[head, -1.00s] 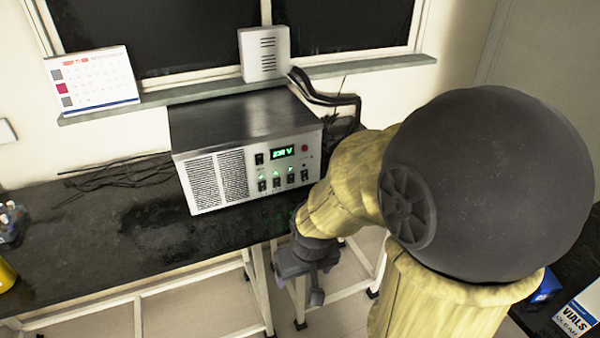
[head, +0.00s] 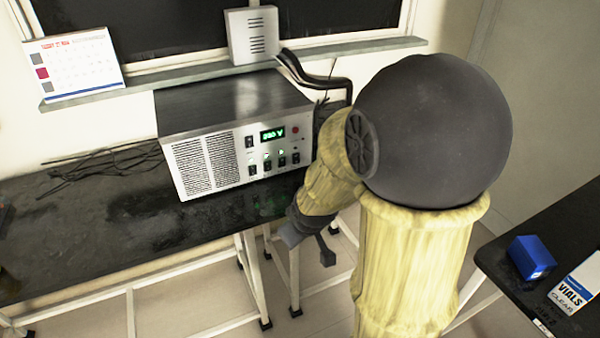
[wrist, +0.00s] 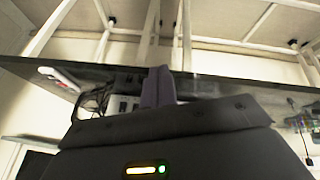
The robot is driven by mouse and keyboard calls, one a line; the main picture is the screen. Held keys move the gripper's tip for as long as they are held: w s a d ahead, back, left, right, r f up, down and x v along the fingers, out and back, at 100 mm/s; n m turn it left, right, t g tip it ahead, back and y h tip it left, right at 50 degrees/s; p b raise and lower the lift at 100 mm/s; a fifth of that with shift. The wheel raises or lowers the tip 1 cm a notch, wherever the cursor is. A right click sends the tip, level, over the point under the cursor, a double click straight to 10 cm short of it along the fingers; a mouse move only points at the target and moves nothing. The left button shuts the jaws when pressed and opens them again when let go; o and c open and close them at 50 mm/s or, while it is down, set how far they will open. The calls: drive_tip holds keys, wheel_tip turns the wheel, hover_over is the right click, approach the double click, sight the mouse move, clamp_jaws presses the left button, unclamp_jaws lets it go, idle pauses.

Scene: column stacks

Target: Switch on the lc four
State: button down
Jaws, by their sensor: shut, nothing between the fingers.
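A metal power unit (head: 235,130) stands on the black bench by the window. Its white front has a green lit display, a red button (head: 295,130), a single upper switch (head: 249,142) and a lower row of several small dark switches (head: 267,166). Green lights show above some of the row. The rightmost switch (head: 295,158) has no clear green light, and the labels are too small to read. My gripper (head: 308,243) is below and in front of the unit's right end, apart from it. In the wrist view its fingers (wrist: 157,87) are together and empty, with bench and cables beyond.
The black bench (head: 110,225) has bare room left of the unit, with loose cables (head: 105,158). A calendar (head: 72,66) and a white vented box (head: 253,36) stand on the sill. A second bench at right holds a blue box (head: 530,257) and a vials box (head: 575,282).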

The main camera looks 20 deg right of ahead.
sight(296, 163)
drive_tip(key=w+d+f+n+t+y+b, duration=0.1)
drive_tip(key=w+d+f+n+t+b, duration=0.3)
drive_tip(key=w+d+n+t+b, duration=0.6)
drive_tip(key=w+d+n+t, duration=0.1)
drive_tip(key=w+d+n, duration=0.1)
drive_tip(key=w+n, duration=0.2)
drive_tip(key=shift+w+f+n+b, duration=0.2)
drive_tip(key=shift+w+n+b, duration=0.1)
drive_tip(key=shift+w+n, duration=0.15)
drive_tip(key=shift+d, duration=0.1)
drive_tip(key=w, duration=0.4)
drive_tip(key=w+f, duration=0.1)
drive_tip(key=w, duration=0.4)
drive_tip(key=w+a, duration=0.1)
drive_tip(key=w, duration=0.4)
drive_tip(key=shift+f, duration=0.35)
drive_tip(key=shift+f+b, duration=0.15)
drive_tip(key=shift+b, duration=0.35)
